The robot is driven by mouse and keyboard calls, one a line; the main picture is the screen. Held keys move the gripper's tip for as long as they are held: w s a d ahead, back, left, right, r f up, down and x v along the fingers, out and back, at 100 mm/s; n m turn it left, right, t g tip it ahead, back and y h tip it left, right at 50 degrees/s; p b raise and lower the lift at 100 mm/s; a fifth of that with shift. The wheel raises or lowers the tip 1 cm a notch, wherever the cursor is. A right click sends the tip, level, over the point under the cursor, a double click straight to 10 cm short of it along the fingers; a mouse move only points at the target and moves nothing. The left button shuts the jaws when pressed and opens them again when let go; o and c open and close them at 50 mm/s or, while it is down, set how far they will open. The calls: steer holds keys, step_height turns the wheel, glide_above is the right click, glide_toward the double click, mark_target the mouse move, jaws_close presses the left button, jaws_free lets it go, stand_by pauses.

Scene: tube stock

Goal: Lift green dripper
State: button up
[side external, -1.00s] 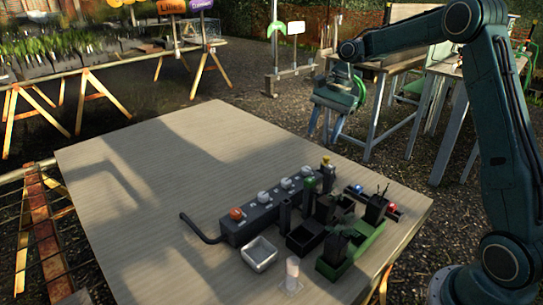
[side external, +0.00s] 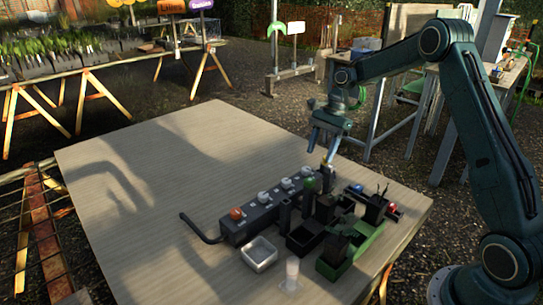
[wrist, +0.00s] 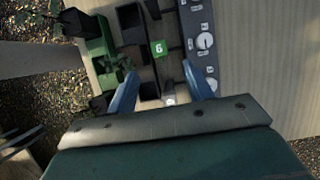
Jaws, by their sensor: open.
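A green-topped item (side external: 310,185), which I take to be the green dripper, stands upright among the dark holders beside the grey strip with knobs. In the wrist view a green square with a white mark (wrist: 158,48) shows ahead of the jaws; I take it to be the same item's top. My gripper (side external: 323,150) is open above the far end of the strip, behind the green item. In the wrist view its two blue fingers are spread apart, with nothing held between them. A small pale round thing (wrist: 169,100) shows below, between the fingers.
The dark strip (side external: 235,230) carries an orange knob (side external: 236,214) and several white ones. The table's left half (side external: 140,190) is clear.

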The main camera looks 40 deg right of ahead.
mark_target(311, 179)
steer(key=shift+x, duration=2.65)
steer(key=shift+x, duration=2.6)
steer(key=shift+a, duration=0.1)
steer(key=c, duration=1.1)
steer(key=shift+o, duration=0.2)
steer(key=shift+r, duration=0.1)
steer(key=shift+r, duration=5)
steer(key=shift+a+f, duration=0.1)
